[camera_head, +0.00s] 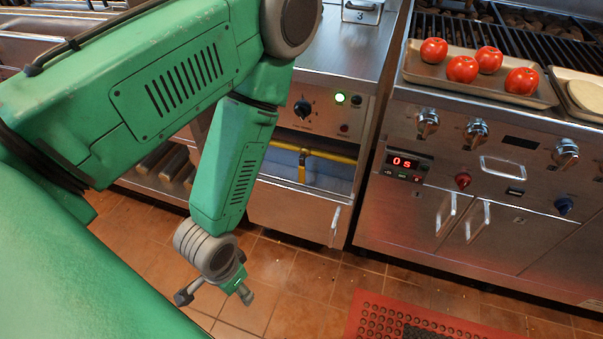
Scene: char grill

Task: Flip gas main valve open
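A yellow gas pipe (335,157) runs roughly level across a recess in the steel cabinet right of my arm. A yellow valve handle (302,168) is at the pipe's left part and points down, crosswise to the pipe. My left gripper (214,300) hangs low over the tiled floor, below and left of the valve and well apart from it. Its two fingers look spread, with nothing between them. My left forearm hides the area left of the recess. My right gripper is not in view.
A panel with a black knob (303,109) and a lit green lamp (340,98) is above the recess. At right, a grill counter carries a tray (480,83) of several tomatoes. A red mat (400,322) lies on the floor. Open floor (300,270) lies before the cabinet.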

